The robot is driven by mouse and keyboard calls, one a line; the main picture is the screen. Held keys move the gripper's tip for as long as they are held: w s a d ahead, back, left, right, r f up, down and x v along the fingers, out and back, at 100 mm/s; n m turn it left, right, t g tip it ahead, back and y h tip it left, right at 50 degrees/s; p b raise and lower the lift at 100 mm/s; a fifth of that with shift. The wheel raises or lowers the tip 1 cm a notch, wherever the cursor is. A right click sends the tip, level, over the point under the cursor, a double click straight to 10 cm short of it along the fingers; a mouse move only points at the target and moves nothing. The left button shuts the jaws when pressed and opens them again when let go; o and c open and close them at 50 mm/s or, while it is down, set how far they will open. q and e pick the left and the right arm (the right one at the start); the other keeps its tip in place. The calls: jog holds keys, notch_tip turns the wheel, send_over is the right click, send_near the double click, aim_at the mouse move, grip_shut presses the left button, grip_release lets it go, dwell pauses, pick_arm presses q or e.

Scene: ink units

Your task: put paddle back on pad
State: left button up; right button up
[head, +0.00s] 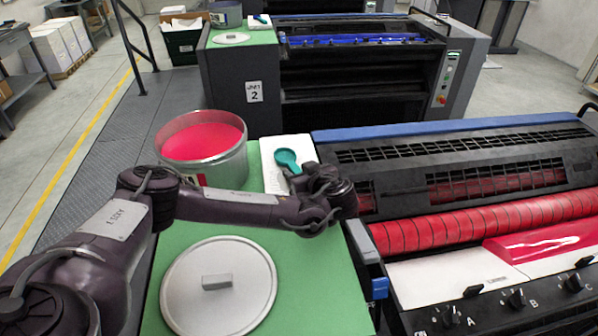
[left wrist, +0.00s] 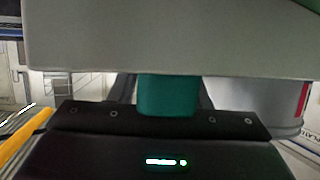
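The teal paddle (head: 287,159) is over the white pad (head: 270,148), which lies on the green top beside the ink can. I cannot tell whether the paddle touches the pad. My left gripper (head: 300,180) is at the paddle's near end and hides part of the pad. In the left wrist view the teal paddle (left wrist: 168,95) stands between dark finger parts close on both sides, so the gripper looks shut on it. A broad pale slab across the top of that view hides the fingertips. My right gripper is in neither view.
The open can of red ink (head: 205,172) stands left of the pad. A round grey lid (head: 218,285) lies on the green top (head: 320,285) nearer me. The press with red rollers (head: 480,222) is at the right. Another unit (head: 340,70) stands behind.

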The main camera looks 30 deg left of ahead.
pick_arm(q)
jog(key=shift+r, duration=0.15)
jog(key=b+v, duration=0.2)
jog(key=v, duration=0.7)
jog(key=shift+d+b, duration=0.1)
jog(key=shift+b, duration=0.2)
jog(key=p+v, duration=0.3)
jog(key=p, duration=0.2)
jog(key=shift+r, duration=0.1)
